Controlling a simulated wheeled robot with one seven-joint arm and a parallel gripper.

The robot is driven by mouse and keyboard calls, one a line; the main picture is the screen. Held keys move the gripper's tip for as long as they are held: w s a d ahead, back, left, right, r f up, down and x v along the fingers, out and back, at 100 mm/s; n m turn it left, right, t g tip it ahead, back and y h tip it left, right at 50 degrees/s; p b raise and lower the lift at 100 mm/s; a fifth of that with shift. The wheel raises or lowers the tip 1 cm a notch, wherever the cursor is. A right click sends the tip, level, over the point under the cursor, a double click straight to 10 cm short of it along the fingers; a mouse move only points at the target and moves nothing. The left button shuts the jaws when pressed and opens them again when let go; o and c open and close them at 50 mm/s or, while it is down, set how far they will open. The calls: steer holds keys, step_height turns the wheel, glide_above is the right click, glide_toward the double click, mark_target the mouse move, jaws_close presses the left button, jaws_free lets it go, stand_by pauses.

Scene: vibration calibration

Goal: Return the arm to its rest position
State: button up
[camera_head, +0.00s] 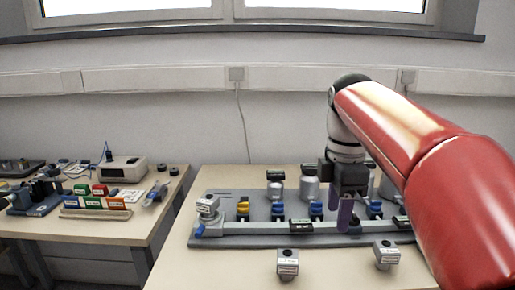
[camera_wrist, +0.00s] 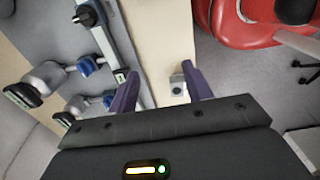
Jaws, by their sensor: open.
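My gripper (camera_head: 346,213) hangs from my red arm with its purple fingers pointing down, over the grey board (camera_head: 262,240) on the right-hand table. In the wrist view my gripper (camera_wrist: 160,92) shows its two purple fingers spread apart, with nothing held between them. A small grey block (camera_wrist: 177,86) lies on the table beyond the fingertips in that view. The arm reaches in from the right of the head view and hides part of the table's right side.
The board carries a long rail (camera_head: 265,227), blue and yellow clamps and metal cylinders (camera_head: 309,187). Two labelled blocks, left (camera_head: 288,262) and right (camera_head: 387,254), stand at the table's front. A left table (camera_head: 140,225) holds instruments and coloured bins. A wall stands behind.

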steer(key=s+f+m+t, duration=0.5)
steer(key=s+f+m, duration=1)
steer(key=m, duration=0.3)
steer(key=shift+s+t, duration=0.15)
steer(key=shift+t, duration=0.15)
steer(key=shift+f, duration=0.1)
stand_by(1.1)
